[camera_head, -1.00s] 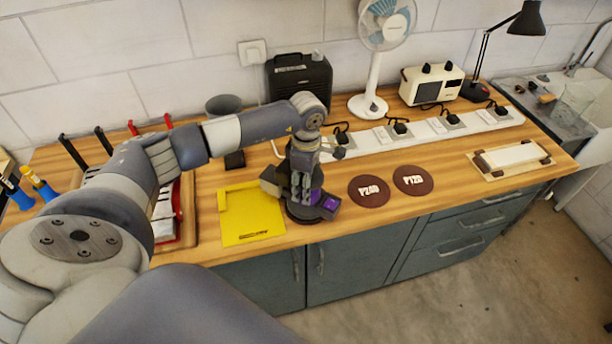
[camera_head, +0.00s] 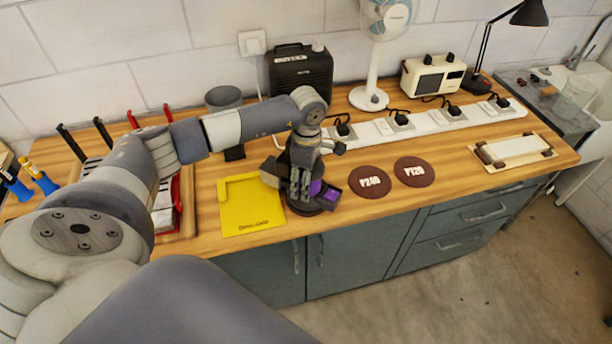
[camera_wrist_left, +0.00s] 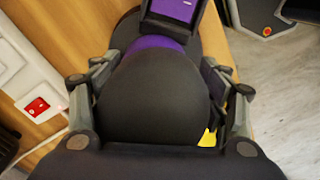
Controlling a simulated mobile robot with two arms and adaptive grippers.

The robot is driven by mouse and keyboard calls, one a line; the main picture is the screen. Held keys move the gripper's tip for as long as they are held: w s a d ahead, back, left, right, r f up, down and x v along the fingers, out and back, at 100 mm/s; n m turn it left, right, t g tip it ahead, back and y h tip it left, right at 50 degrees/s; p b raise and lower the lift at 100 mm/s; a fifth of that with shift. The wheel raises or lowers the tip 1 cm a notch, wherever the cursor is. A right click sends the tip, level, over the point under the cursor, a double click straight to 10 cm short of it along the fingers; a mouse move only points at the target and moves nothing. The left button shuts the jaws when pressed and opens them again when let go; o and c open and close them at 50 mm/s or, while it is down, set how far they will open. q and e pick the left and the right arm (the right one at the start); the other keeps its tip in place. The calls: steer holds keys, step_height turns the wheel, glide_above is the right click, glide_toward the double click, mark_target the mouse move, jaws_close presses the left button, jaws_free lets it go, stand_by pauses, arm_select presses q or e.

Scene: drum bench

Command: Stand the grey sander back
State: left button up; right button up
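The grey sander (camera_head: 328,196), dark with purple parts, is at the front of the wooden bench, just right of the yellow mat (camera_head: 262,222). My left gripper (camera_head: 300,182) comes down over it and hides much of it. In the left wrist view the sander's dark rounded body (camera_wrist_left: 155,95) fills the space between the fingers of my left gripper (camera_wrist_left: 160,85), which appear to press on both sides. A purple band and a purple-faced box show beyond the body. The sander's underside is hidden, so I cannot tell whether it touches the bench. My right gripper is not in view.
Two brown discs, P240 (camera_head: 370,183) and P120 (camera_head: 414,171), lie to the right. A white power strip (camera_head: 376,131) with plugs runs behind. A fan (camera_head: 370,98), black speaker-like box (camera_head: 300,72) and radio (camera_head: 433,75) stand further back. A red-edged rack (camera_head: 176,205) is left.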

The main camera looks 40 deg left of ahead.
arm_select(q)
steer(key=shift+w+a, duration=0.1)
steer(key=shift+w, duration=0.15)
steer(key=shift+s+r+p, duration=0.1)
steer(key=shift+r+p, duration=0.65)
steer(key=shift+r, duration=0.35)
step_height(320, 180, up, 10)
steer(key=b, duration=0.5)
steer(key=shift+r, duration=0.7)
steer(key=shift+d, duration=0.2)
